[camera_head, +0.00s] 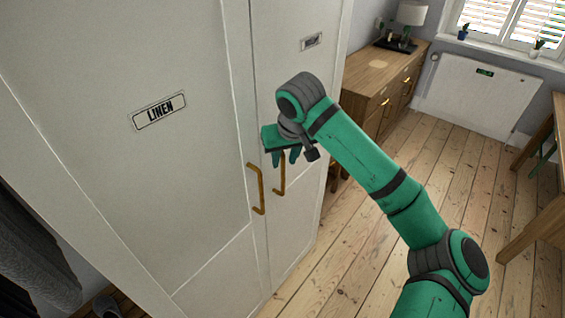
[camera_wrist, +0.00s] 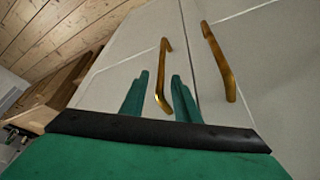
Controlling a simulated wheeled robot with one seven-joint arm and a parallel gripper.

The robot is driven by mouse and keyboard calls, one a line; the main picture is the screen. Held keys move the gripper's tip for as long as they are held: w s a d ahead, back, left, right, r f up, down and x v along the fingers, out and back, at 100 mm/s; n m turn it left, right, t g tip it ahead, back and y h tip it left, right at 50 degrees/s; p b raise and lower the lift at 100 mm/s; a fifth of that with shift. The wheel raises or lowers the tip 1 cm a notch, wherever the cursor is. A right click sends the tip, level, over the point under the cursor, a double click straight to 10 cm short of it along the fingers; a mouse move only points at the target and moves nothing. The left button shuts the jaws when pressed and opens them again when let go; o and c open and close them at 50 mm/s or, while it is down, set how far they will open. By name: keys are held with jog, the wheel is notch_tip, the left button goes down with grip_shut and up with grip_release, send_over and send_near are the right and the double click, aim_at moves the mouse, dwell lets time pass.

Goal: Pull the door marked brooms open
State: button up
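A white cabinet has two doors side by side. The left door (camera_head: 90,100) carries a plate reading LINEN (camera_head: 159,111). The right door (camera_head: 290,215) carries a smaller plate (camera_head: 311,41) whose lettering is too small to read. Each door has an upright brass handle by the middle seam: the left door's (camera_head: 257,188) and the right door's (camera_head: 281,180). My gripper (camera_head: 284,158) is open in front of the right door, at its handle's upper end. In the wrist view the right door's handle (camera_wrist: 163,80) appears between the two fingers; contact cannot be told. The left door's handle (camera_wrist: 220,62) is outside them.
A radiator (camera_head: 475,92) is under the window. A wooden desk (camera_head: 535,225) is at the right edge. The floorboards (camera_head: 440,165) between are clear.

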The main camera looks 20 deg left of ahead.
aim_at(284, 161)
jog(key=shift+x, duration=1.6)
grip_shut()
